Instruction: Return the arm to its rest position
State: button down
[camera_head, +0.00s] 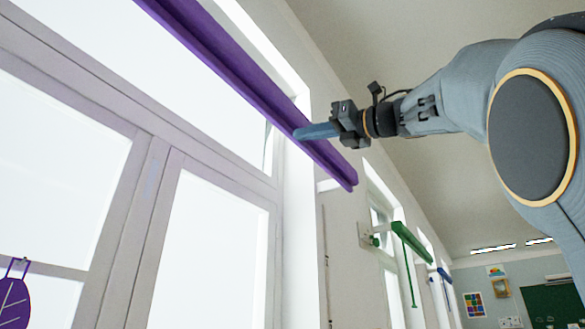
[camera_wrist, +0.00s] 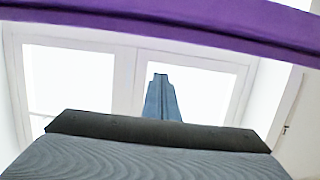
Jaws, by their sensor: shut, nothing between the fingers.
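My gripper (camera_head: 302,132) is at the end of my arm, which reaches in from the right in the head view. Its blue-grey fingers are shut with nothing between them and point left toward the window wall. They overlap the long purple rail (camera_head: 235,75) in the picture; I cannot tell whether they touch it. In the wrist view the shut fingers (camera_wrist: 160,82) point up toward the windows, below the purple rail (camera_wrist: 170,24).
Tall bright windows (camera_head: 205,250) fill the left side. A green rail (camera_head: 412,243) and a blue one (camera_head: 444,275) stick out farther along the wall. A purple leaf shape (camera_head: 13,300) hangs at lower left. Pictures (camera_head: 474,305) and a green board (camera_head: 551,305) are at the far end.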

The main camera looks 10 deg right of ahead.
jog(key=w+d+f+m+t+h, duration=0.3)
jog(key=w+d+f+m+h, duration=0.15)
jog(key=w+f+m, duration=0.45)
jog(key=w+d+f+m+t+h, duration=0.35)
jog(key=w+d+f+m, duration=0.35)
jog(key=m, duration=0.3)
jog(key=w+d+f+m+g+h, duration=0.1)
jog(key=w+f+m+g+h, duration=0.2)
jog(key=f+m, duration=0.75)
jog(key=w+d+f+m+g+h, duration=0.1)
jog(key=w+f+m+h, duration=0.25)
jog(key=f, duration=1.35)
jog(key=s+a+f+m+g, duration=0.1)
jog(key=s+f+m+g, duration=0.2)
jog(key=f, duration=0.8)
jog(key=s+a+f+m+g, duration=0.2)
jog(key=s+f+g, duration=0.15)
jog(key=f, duration=0.65)
jog(key=s+a+f+m+g, duration=0.15)
jog(key=s+f, duration=0.25)
jog(key=f, duration=0.7)
jog(key=s+a+f+m+g, duration=0.2)
jog(key=s+a+f+g, duration=0.1)
jog(key=s+f, duration=0.6)
jog(key=s+a+f+m+g, duration=0.3)
jog(key=s+f+g, duration=0.2)
jog(key=s, duration=0.9)
notch_tip(320, 180, down, 4)
jog(key=shift+a+r, duration=0.1)
jog(key=shift+a, duration=0.2)
